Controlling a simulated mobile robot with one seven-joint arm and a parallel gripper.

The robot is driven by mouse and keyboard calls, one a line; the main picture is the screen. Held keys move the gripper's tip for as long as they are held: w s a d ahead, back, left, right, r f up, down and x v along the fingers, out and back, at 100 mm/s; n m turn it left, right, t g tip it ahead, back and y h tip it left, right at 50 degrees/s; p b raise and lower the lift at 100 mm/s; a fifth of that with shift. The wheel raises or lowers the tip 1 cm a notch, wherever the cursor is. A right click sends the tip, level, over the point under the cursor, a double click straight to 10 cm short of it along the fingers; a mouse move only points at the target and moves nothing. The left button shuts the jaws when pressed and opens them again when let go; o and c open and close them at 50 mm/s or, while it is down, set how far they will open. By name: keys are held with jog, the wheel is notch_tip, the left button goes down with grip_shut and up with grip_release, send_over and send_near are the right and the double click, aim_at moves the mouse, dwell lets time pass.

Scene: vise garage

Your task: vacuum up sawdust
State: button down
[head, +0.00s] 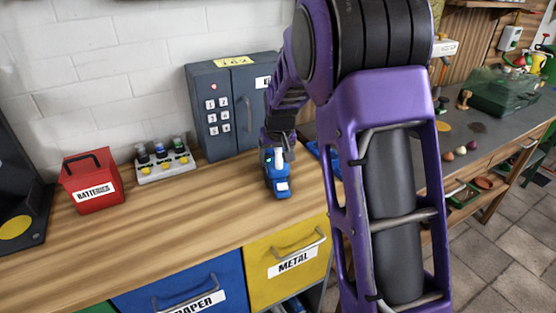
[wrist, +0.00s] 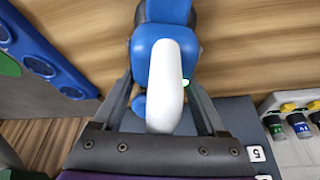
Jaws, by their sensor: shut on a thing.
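A blue handheld vacuum (head: 278,185) with a white handle is in my gripper (head: 275,150), above the wooden counter near its front edge. The wrist view shows the vacuum's blue body (wrist: 163,50) and white handle (wrist: 166,85) between the two fingers of my gripper (wrist: 160,95). A small green light glows on it. A small yellowish patch (head: 444,127), possibly sawdust, lies on the grey workbench at the right. A dark patch (head: 478,127) lies beside it; I cannot tell what it is.
A grey keypad cabinet (head: 233,105) stands behind my gripper. A red battery box (head: 93,180) and a white rack of small bottles (head: 165,165) stand to its left. Yellow metal (head: 287,265) and blue paper (head: 187,290) bins are below. A green case (head: 505,92) sits on the workbench.

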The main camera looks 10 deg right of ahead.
aim_at(285, 166)
jog(key=shift+w+a+r+p, duration=0.1)
jog(key=shift+w+a+p, duration=0.1)
jog(key=shift+w, duration=0.35)
jog(key=shift+w+a+r+p, duration=0.1)
jog(key=shift+w+a, duration=0.05)
jog(key=shift+w, duration=0.35)
jog(key=shift+f, duration=0.1)
jog(key=shift+s+d+f+b, duration=0.1)
jog(key=shift+s+d+b, duration=0.3)
jog(key=shift+s, duration=0.8)
jog(key=shift+s+d+r+b, duration=0.1)
jog(key=shift+s+d+b, duration=0.3)
jog(key=shift+s, duration=0.75)
jog(key=shift+s+d+f+b, duration=0.1)
jog(key=shift+s+d+b, duration=0.3)
jog(key=shift+s, duration=0.8)
jog(key=shift+s+d+b, duration=0.2)
jog(key=shift+s, duration=0.55)
jog(key=shift+s+d+b, duration=0.15)
jog(key=shift+s+d, duration=0.05)
jog(key=shift+s, duration=0.5)
jog(key=shift+s+a, duration=0.2)
jog(key=shift+a, duration=0.45)
jog(key=shift+s+a, duration=0.2)
jog(key=shift+a, duration=0.4)
